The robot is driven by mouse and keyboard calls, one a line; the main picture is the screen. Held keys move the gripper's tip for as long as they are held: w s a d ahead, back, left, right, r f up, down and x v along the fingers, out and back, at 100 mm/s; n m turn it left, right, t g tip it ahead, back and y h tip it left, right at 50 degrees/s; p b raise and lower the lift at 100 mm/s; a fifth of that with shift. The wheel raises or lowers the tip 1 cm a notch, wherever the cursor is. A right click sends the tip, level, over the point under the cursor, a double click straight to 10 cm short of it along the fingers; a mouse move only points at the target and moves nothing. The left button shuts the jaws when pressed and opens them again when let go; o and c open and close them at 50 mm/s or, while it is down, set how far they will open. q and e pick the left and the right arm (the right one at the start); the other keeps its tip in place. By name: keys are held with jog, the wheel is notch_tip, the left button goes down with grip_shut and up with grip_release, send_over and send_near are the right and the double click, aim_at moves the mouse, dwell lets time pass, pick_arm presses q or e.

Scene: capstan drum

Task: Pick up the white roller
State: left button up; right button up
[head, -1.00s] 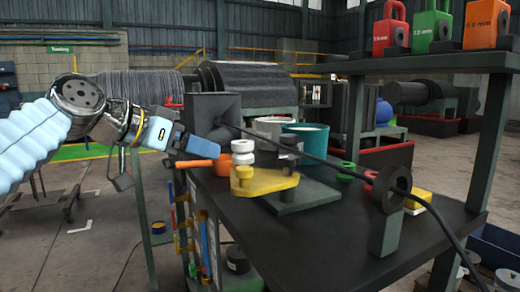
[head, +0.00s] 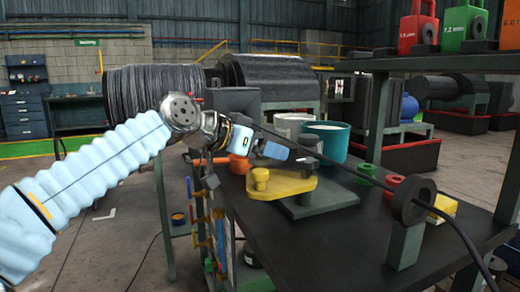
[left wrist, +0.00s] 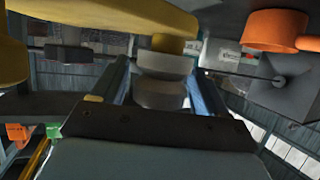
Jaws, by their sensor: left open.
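The white roller (left wrist: 162,80) shows in the left wrist view as a pale, shadowed two-ring spool. It lies between the two fingers of my left gripper (head: 272,151), which is open around it. I cannot tell whether either finger touches it. The roller adjoins the yellow bracket (head: 285,186), whose post shows beside it. The bracket also shows in the left wrist view (left wrist: 140,14). In the head view the gripper hides the roller. My right gripper is not in view.
A teal pot (head: 329,142) and a grey pot (head: 290,124) stand behind the bracket. An orange item (head: 238,164) is left of the gripper. A black cable (head: 345,168) runs across the bench to a ring guide (head: 413,201). The bench front (head: 340,240) is clear.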

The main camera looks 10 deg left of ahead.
pick_arm(q)
jog(key=shift+w+d+f, duration=0.2)
jog(key=shift+w+d, duration=0.05)
jog(key=shift+w, duration=0.05)
jog(key=shift+c, duration=0.5)
jog(key=c, duration=1)
jog(key=shift+o, duration=0.2)
jog(key=shift+r, duration=0.1)
